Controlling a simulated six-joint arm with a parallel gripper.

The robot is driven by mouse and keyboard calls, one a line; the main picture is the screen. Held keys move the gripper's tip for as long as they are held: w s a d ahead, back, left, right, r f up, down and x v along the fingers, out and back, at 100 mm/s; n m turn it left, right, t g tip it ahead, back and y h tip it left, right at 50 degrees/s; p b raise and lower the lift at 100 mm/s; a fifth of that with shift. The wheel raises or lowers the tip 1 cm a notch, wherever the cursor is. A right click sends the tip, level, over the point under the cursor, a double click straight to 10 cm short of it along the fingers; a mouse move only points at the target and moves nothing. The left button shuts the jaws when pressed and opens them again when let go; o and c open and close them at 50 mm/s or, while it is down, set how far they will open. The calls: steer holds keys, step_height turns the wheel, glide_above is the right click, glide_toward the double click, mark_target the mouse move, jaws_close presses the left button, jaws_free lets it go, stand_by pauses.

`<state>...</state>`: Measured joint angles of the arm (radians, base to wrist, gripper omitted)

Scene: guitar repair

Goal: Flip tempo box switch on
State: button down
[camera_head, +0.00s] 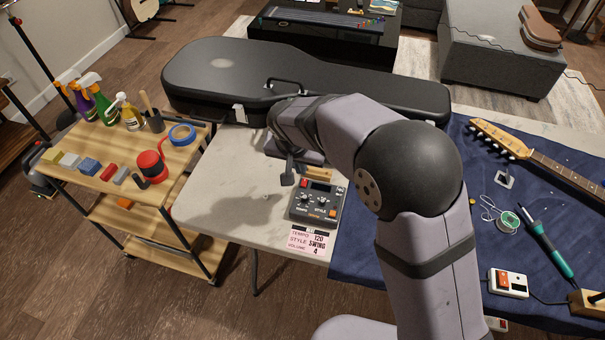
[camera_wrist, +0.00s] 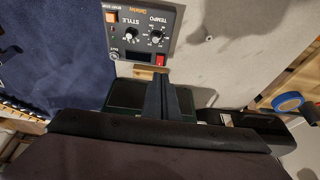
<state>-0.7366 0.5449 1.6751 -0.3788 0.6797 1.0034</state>
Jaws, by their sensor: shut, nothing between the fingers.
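In the head view my gripper (camera_head: 287,180) is just off the box's upper left corner.
A pink label card (camera_head: 308,242) reading tempo 120, style swing, volume 4 lies below the box. A black guitar case (camera_head: 220,80) lies behind. A guitar neck (camera_head: 545,160) and soldering iron (camera_head: 545,245) lie on the blue mat (camera_head: 370,240). A wooden cart (camera_head: 75,195) stands left.

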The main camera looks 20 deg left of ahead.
mark_target(305, 179)
steer(key=v, duration=0.6)
steer(key=shift+b, duration=0.4)
steer(key=shift+w+r, duration=0.1)
steer(key=shift+w, duration=0.05)
steer(key=shift+w+r+p, duration=0.1)
steer(key=shift+w+p, duration=0.35)
steer(key=shift+p, duration=0.25)
steer(key=p+x, duration=0.1)
steer(key=x, duration=0.3)
steer(key=p+x, duration=0.1)
steer(key=x, duration=0.4)
steer(key=s+p+x, duration=0.1)
steer(key=x, duration=0.3)
steer(key=shift+w+f+p, duration=0.2)
steer(key=shift+f+p, duration=0.1)
steer(key=shift+f, duration=0.35)
